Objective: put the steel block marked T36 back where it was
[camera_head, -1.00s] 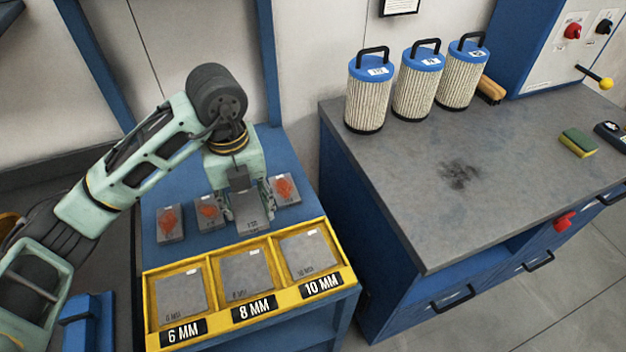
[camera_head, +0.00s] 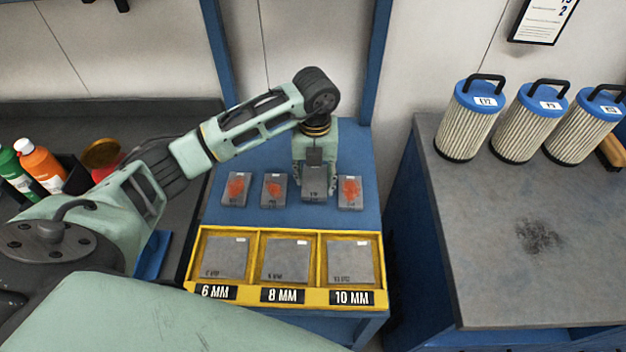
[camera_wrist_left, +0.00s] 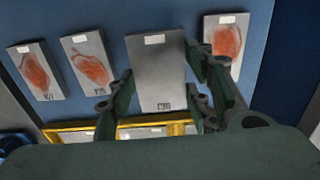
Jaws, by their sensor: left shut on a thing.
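A plain grey steel block (camera_head: 314,182) is in my left gripper (camera_head: 317,188), its fingers on either side of it. In the left wrist view the block (camera_wrist_left: 157,70) has a white label at its far end and a small mark, seemingly T36, at its near end. The left gripper (camera_wrist_left: 160,98) is shut on it there too. The block is in the row of red-marked blocks, in the gap between the middle one (camera_head: 274,190) and the right one (camera_head: 350,192), apart from both. I cannot tell whether it touches the blue table (camera_head: 300,222). My right gripper is not in view.
A third red-marked block (camera_head: 236,189) is at the row's left end. In front is a yellow tray (camera_head: 258,262) with 6 MM, 8 MM and 10 MM compartments, each holding a grey plate. A grey-topped bench (camera_head: 480,230) with filter cartridges (camera_head: 468,118) stands at right.

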